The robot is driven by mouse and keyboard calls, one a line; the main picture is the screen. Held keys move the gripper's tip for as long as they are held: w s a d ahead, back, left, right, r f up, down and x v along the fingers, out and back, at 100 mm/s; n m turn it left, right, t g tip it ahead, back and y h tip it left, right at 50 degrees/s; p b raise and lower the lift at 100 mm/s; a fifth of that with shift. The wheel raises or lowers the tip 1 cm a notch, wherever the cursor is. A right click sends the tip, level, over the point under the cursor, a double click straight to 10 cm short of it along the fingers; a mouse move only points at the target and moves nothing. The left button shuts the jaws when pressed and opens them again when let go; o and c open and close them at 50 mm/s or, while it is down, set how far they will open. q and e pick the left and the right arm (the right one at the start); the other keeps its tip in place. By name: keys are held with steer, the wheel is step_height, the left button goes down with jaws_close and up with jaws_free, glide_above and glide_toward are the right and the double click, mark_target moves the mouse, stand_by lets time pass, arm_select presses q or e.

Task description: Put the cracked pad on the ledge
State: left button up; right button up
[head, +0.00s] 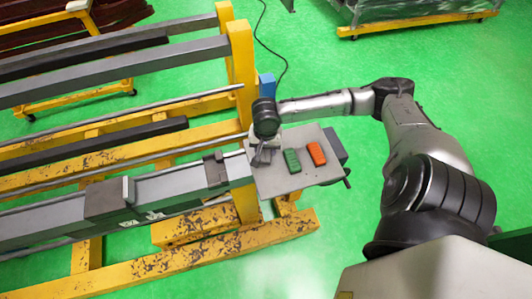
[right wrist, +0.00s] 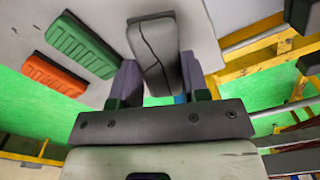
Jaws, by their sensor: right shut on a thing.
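The cracked pad (right wrist: 152,42) is grey with a dark crack line running along its face. My right gripper (right wrist: 160,82) is shut on it, one finger on each side, in the right wrist view. In the head view my right gripper (head: 262,150) is over the left part of a grey plate (head: 283,184), and the pad is small and partly hidden under it. I cannot tell whether the pad touches the plate. I cannot tell for sure which surface is the ledge. My left gripper is not in view.
A green pad (head: 292,160) and an orange pad (head: 317,154) lie on the plate, right of my gripper. A yellow frame (head: 242,65) with grey rails stands to the left. A blue block (head: 267,84) is behind the plate. Green floor is open around.

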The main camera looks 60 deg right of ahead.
mark_target(266, 154)
step_height(266, 154, down, 3)
steer(key=shift+f+b, duration=0.15)
steer(key=shift+b, duration=0.15)
steer(key=o, duration=0.5)
steer(key=shift+f, duration=0.1)
steer(key=shift+c, duration=0.2)
steer(key=o, duration=0.5)
steer(key=shift+c, duration=0.2)
